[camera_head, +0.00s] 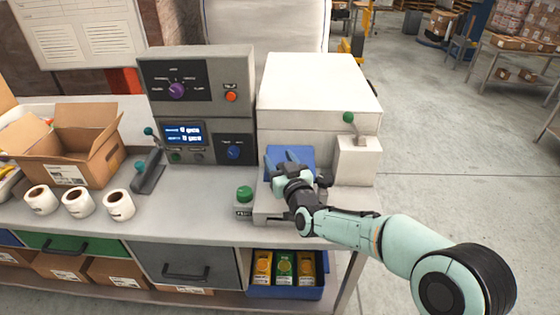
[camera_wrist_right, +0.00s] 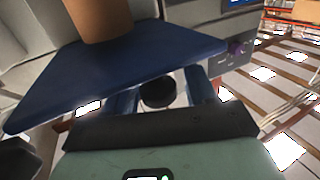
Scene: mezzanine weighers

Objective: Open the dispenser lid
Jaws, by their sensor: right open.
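A white box-shaped machine (camera_head: 318,88) with a broad pale top stands at the right end of the bench. A lever with a green knob (camera_head: 348,117) is on its right front, above a small white housing (camera_head: 357,160). A blue panel (camera_head: 298,154) sits low at the machine's front; a blue panel also fills the left of the right wrist view (camera_wrist_right: 110,75). My right gripper (camera_head: 281,160) is open at the blue panel. In the wrist view a dark round piece (camera_wrist_right: 157,92) shows between its fingers; I cannot tell whether they touch it. Which part is the dispenser lid is unclear.
A grey control cabinet (camera_head: 196,70) with a lit display stands left of the machine. A green button (camera_head: 244,193) is left of my right gripper. An open cardboard box (camera_head: 70,150) and white rolls (camera_head: 78,203) lie farther left.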

